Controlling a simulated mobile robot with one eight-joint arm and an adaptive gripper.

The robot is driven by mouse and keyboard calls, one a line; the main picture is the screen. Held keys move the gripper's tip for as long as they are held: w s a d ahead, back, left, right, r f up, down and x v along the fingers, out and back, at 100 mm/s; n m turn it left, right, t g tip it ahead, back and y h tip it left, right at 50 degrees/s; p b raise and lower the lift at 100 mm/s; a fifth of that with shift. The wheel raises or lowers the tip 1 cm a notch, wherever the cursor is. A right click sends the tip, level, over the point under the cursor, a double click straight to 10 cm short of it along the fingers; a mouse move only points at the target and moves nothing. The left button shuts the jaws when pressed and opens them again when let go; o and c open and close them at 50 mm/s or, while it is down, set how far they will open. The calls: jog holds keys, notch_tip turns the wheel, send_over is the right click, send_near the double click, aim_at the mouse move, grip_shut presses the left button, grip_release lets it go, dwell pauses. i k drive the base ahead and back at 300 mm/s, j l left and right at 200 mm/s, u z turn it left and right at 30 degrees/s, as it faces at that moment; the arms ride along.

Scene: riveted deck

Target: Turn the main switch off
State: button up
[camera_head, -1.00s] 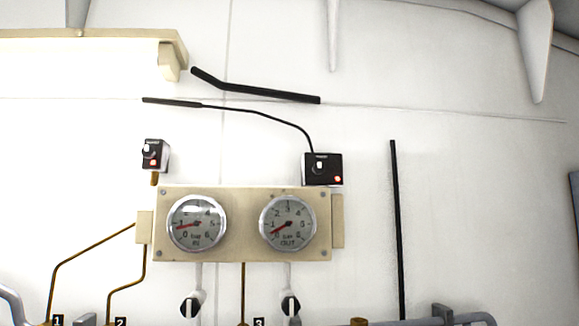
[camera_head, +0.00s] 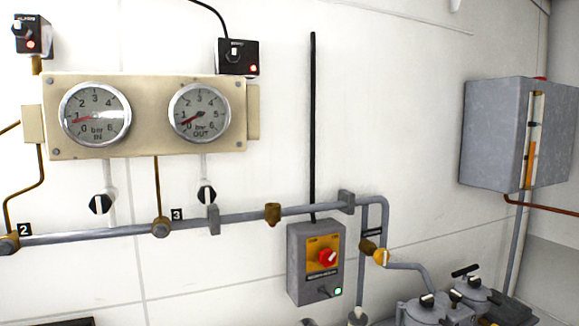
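A grey box (camera_head: 302,272) on the white wall, low and right of centre, carries a yellow plate with a red rotary knob (camera_head: 328,257). It looks like the main switch, but its lettering is too small to read. The knob appears tilted; I cannot tell which position it points to. A small green lamp (camera_head: 338,291) glows at the box's lower right, beside a small dark lever. My gripper is not in view.
A beige panel with two gauges (camera_head: 95,114) hangs at upper left. Two small black boxes with red lamps (camera_head: 238,57) sit above it. A grey pipe (camera_head: 120,233) crosses above the switch box. Valves (camera_head: 428,308) stand lower right; a grey cabinet (camera_head: 490,132) hangs far right.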

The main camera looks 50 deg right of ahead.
aim_at(327, 257)
jog(key=z, duration=1.65)
